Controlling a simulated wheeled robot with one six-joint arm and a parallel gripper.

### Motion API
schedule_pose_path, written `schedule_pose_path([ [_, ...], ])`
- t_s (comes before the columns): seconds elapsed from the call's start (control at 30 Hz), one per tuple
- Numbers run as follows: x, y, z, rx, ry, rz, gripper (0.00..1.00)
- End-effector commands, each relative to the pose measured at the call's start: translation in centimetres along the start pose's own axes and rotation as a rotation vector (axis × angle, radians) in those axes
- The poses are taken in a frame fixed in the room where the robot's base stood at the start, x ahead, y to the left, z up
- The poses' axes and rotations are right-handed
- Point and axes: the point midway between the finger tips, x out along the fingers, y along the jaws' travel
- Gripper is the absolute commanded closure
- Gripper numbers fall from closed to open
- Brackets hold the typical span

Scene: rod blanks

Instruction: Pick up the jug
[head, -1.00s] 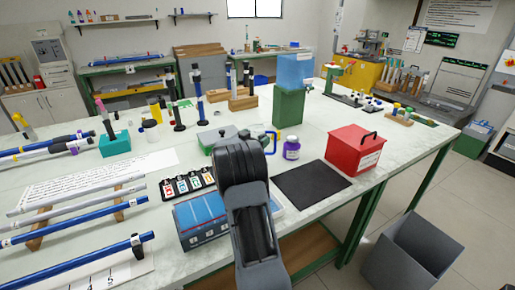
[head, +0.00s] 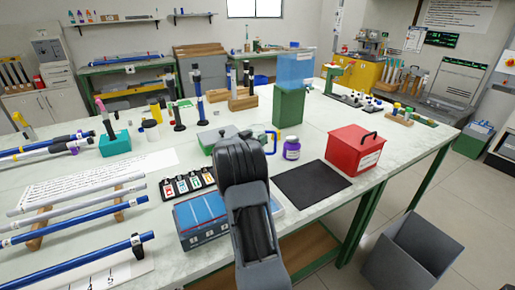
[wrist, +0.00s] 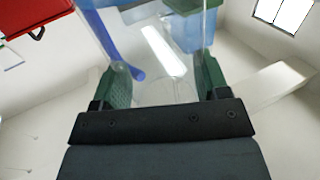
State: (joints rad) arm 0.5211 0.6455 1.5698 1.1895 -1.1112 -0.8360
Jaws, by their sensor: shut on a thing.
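The jug (wrist: 163,55) is clear, with a blue handle. In the wrist view it stands between the two green-padded fingers of my gripper (wrist: 163,85), which are shut on its body. The handle (wrist: 126,58) is to the left of the body there. In the head view only the blue handle (head: 274,141) shows clearly, just right of my dark arm. My arm hides the jug's body and my fingers in that view, so I cannot tell whether the jug touches the table.
A purple-labelled jar (head: 291,149) stands close to the right of the handle. A green box (head: 288,108) with a blue top is behind, and a red box (head: 354,150) is farther right. A blue case (head: 200,220) lies left of my arm. A black mat (head: 311,182) is bare.

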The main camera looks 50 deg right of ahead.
Motion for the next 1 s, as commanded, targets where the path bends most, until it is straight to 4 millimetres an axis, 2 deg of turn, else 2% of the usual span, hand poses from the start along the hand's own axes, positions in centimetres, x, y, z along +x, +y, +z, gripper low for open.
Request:
schedule_pose_path([
  [0.1,0.0,0.0,-0.1,0.001,0.002,0.000,0.80],
  [0.37,0.0,0.0,-0.2,0.001,0.002,0.000,0.80],
  [0.53,0.0,0.0,-1.4,0.002,0.003,0.001,0.80],
  [0.67,0.0,0.0,-3.4,0.004,0.003,0.000,0.80],
  [1.0,-5.5,1.3,-9.8,0.005,0.003,-0.003,0.80],
])
